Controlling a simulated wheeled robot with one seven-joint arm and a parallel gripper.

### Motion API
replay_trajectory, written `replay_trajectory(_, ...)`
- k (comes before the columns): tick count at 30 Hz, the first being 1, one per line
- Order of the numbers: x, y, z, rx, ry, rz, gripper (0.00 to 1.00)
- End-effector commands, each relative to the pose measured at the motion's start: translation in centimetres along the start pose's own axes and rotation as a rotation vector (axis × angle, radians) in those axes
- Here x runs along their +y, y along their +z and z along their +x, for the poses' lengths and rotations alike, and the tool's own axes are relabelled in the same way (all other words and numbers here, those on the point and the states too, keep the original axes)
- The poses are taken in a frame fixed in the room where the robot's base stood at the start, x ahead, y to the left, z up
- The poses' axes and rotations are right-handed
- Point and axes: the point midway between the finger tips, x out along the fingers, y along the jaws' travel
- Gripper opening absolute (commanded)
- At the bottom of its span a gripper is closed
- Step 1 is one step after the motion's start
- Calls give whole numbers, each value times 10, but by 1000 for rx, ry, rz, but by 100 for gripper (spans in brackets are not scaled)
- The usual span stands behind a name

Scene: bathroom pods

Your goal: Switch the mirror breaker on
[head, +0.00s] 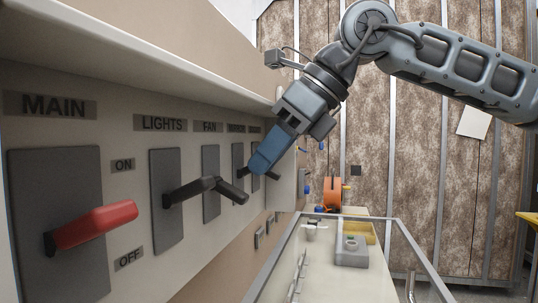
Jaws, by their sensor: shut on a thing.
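The breaker panel (133,208) fills the left side of the head view. The mirror breaker plate (237,154) is right of the fan breaker, under a small label that is hard to read. My gripper (262,166) has blue fingers, which are at the mirror breaker and shut on its black lever (241,173). The fingers hide most of this lever, so I cannot tell its position. Another black lever end (273,176) shows just right of the fingers, apparently from the last breaker.
The red main lever (97,224) and black lights lever (190,190) stick out nearer to me. The fan lever (231,193) tilts down close by the gripper. A glass-sided case (402,228) stands below right. An orange object (332,193) is behind it.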

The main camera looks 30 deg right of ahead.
Motion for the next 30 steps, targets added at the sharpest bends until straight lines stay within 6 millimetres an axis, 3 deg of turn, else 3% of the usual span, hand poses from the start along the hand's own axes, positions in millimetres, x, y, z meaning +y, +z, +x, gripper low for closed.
replay_trajectory(2,0,0,0,-1,0,-1,0)
replay_trajectory(3,0,0,0,-1,0,-1,21)
replay_trajectory(11,0,0,0,-1,0,-1,45)
replay_trajectory(20,0,0,-4,-2,-1,0,45)
replay_trajectory(30,-1,0,-55,-2,-3,0,45)
